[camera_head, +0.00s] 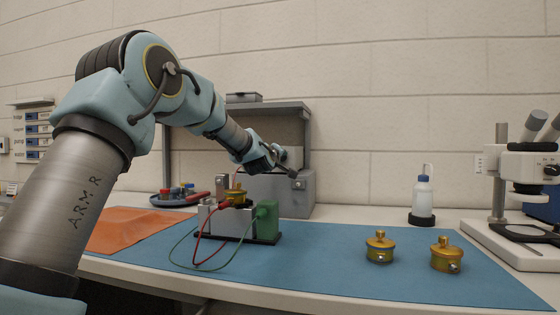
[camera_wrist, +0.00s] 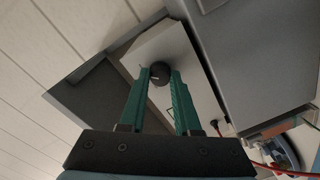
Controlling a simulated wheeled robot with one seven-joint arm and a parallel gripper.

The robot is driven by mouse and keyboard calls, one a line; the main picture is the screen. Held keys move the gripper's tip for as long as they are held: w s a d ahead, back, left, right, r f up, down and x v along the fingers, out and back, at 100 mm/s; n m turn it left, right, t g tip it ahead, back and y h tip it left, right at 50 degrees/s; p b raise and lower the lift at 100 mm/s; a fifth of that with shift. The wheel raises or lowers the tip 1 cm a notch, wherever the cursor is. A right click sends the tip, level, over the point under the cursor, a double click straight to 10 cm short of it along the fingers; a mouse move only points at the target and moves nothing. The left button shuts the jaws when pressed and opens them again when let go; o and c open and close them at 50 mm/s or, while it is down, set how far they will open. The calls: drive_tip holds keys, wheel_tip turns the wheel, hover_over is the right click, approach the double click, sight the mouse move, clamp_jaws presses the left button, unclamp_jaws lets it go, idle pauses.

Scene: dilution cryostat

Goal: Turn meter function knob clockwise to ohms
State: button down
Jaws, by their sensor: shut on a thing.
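The meter function knob (camera_wrist: 159,70) is a small dark round knob with a pale mark, on the pale front of the meter (camera_wrist: 188,48). In the wrist view my gripper (camera_wrist: 160,78) has its two green fingers on either side of the knob, shut on it. The knob's printed settings are too small and dim to read. In the head view my gripper (camera_head: 283,163) reaches the meter (camera_head: 293,154) under a grey shelf. The knob is hidden there behind my arm.
A fixture (camera_head: 228,222) with red and green leads and a green block stands in front of the meter on the blue mat (camera_head: 325,265). Two brass parts (camera_head: 380,248) (camera_head: 446,256), a wash bottle (camera_head: 422,197) and a microscope (camera_head: 510,190) are on the right.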

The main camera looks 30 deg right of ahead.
idle(0.4)
drive_tip(key=c, duration=0.6)
unclamp_jaws()
drive_tip(key=b+v, duration=0.2)
drive_tip(key=v, duration=0.8)
drive_tip(key=shift+s+a+f, duration=0.1)
drive_tip(key=shift+s+a, duration=0.15)
drive_tip(key=shift+s, duration=0.05)
